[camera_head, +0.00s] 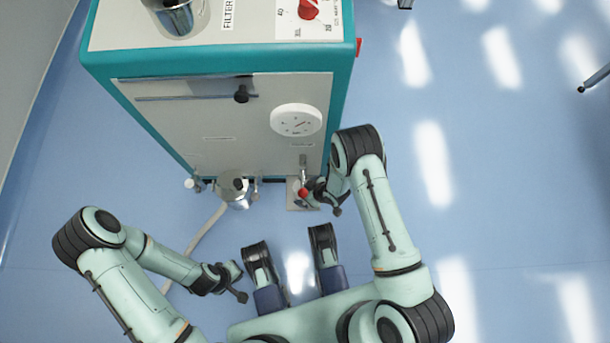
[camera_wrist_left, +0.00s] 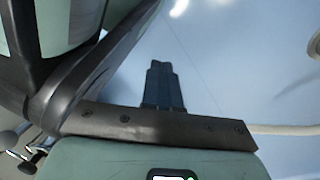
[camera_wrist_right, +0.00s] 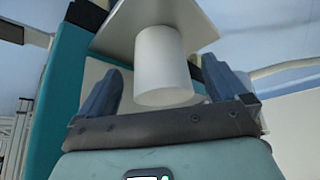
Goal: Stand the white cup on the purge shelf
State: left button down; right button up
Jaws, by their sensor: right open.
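The white cup (camera_wrist_right: 162,65) shows in the right wrist view between the two blue fingers of my right gripper (camera_head: 322,196), which is open. One end of the cup meets the grey plate of the purge shelf (camera_wrist_right: 120,28). I cannot tell whether the fingers touch the cup; gaps show beside it. In the head view the shelf (camera_head: 291,203) sticks out low at the front of the machine, below a red-handled valve, and I cannot make out the cup there. My left gripper (camera_head: 243,284) is away from the machine, its fingers (camera_wrist_left: 163,88) together and empty.
The teal and grey machine (camera_head: 220,115) stands in front, with a round dial (camera_head: 297,120) on its face. A metal pot (camera_head: 237,190) with a pale hose (camera_head: 207,236) sits left of the shelf.

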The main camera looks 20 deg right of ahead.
jog(key=p+v, duration=0.3)
jog(key=v, duration=0.6)
pick_arm(q)
jog(key=w+r+t, duration=0.2)
jog(key=w+r, duration=0.3)
jog(key=w, duration=0.1)
jog(key=shift+w+d+r, duration=0.15)
jog(key=shift+w+d, duration=0.15)
jog(key=shift+d, duration=0.1)
pick_arm(e)
jog(key=s+d+r+m+g+h, duration=0.1)
jog(key=s+d+m, duration=0.3)
jog(key=s+m, duration=0.7)
jog(key=shift+s+r+m+g+h, duration=0.15)
jog(key=shift+r+m+g+h, duration=0.4)
jog(key=shift+m, duration=0.35)
